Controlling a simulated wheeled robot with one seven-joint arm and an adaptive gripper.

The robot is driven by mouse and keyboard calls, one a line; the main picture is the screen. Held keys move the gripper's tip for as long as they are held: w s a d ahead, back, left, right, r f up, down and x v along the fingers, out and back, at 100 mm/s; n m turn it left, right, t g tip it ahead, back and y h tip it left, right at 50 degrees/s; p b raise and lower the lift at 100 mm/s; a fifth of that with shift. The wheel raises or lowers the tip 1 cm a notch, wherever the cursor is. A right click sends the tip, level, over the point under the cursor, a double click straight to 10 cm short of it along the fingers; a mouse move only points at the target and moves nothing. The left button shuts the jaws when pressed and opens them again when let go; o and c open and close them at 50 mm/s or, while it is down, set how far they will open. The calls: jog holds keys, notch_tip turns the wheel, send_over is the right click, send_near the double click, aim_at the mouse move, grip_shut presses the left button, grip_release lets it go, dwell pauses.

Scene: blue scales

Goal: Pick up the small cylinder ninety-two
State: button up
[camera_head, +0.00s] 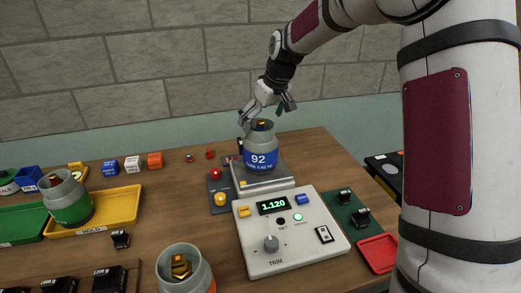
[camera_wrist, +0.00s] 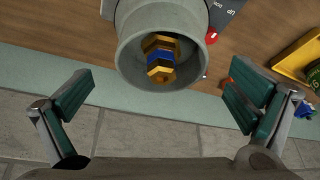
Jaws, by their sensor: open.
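The small cylinder ninety-two (camera_head: 261,160) stands upright on the scale's plate (camera_head: 270,184). It is grey with a blue band marked 92. In the wrist view I look down into the cylinder's grey collar (camera_wrist: 130,62), with a brass and blue valve (camera_wrist: 160,58) inside. My gripper (camera_head: 266,108) is at the cylinder's top in the head view. In the wrist view my gripper (camera_wrist: 162,92) is open, with its green-padded fingers wide apart and nothing between the tips. The collar lies just beyond the fingertips. I cannot tell whether a finger touches it.
The scale's console (camera_head: 290,232) reads 1.120 and stands in front. Another grey cylinder (camera_head: 184,270) is at the front, and a green-banded one (camera_head: 66,200) is by the yellow tray (camera_head: 110,208) at left. A red tray (camera_head: 378,252) lies at right. A wall stands behind the table.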

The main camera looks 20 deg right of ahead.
jog(key=shift+s+p+x, duration=0.15)
jog(key=shift+p+x, duration=0.2)
jog(key=shift+x, duration=1.3)
jog(key=shift+s+p+x, duration=0.1)
jog(key=shift+p+x, duration=0.2)
jog(key=shift+x, duration=1.35)
jog(key=shift+d+f, duration=0.1)
jog(key=c, duration=1.5)
jog(key=shift+c, duration=1.4)
